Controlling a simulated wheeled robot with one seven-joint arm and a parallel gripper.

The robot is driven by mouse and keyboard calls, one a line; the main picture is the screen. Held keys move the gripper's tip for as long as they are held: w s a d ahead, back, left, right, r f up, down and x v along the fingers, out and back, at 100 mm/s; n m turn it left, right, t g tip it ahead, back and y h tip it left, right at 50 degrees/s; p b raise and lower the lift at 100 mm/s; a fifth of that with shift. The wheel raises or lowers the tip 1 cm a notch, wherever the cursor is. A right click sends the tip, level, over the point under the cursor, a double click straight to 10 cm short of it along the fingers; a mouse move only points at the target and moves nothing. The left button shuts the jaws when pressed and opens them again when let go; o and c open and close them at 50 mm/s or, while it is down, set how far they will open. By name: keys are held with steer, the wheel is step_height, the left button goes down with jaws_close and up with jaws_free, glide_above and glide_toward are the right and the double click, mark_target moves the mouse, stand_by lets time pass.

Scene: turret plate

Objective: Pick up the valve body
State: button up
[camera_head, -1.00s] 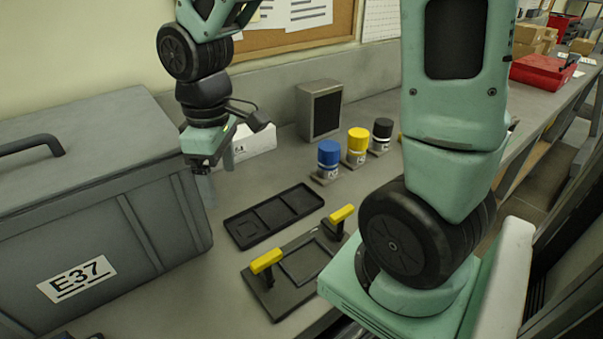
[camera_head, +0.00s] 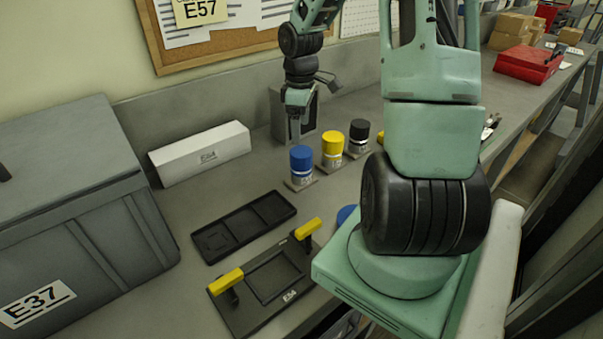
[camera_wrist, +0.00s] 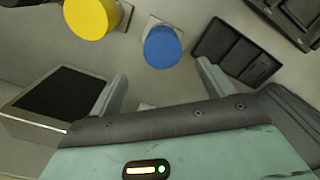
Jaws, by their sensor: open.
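No part is plainly marked as the valve body. The likely candidates are a blue-topped cylinder (camera_head: 301,160), a yellow-topped cylinder (camera_head: 332,146) and a black-topped cylinder (camera_head: 359,132), upright in a row on small square plates. My gripper (camera_head: 295,138) is open and empty, above the bench behind the blue cylinder and in front of the grey box. In the wrist view, my gripper (camera_wrist: 162,82) has its fingers apart, with the blue cylinder (camera_wrist: 162,47) beyond the gap and the yellow cylinder (camera_wrist: 92,16) to the left.
A grey box with a dark face (camera_head: 282,115) stands close behind my gripper. A black compartment tray (camera_head: 220,255) and a plate with yellow handles (camera_head: 235,315) lie in front. A white box (camera_head: 200,153) is at the wall; a big grey case (camera_head: 80,215) fills the left. My arm hides a blue object (camera_head: 345,214).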

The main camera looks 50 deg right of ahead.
mark_target(301, 151)
step_height(301, 151, down, 6)
steer(key=shift+f, duration=0.25)
steer(key=shift+s+a+f+p, duration=0.1)
steer(key=shift+f+p, duration=0.35)
steer(key=shift+f, duration=0.9)
steer(key=shift+s+a+f+p, duration=0.1)
steer(key=shift+f+p, duration=0.35)
steer(key=shift+f, duration=0.9)
steer(key=c, duration=1.5)
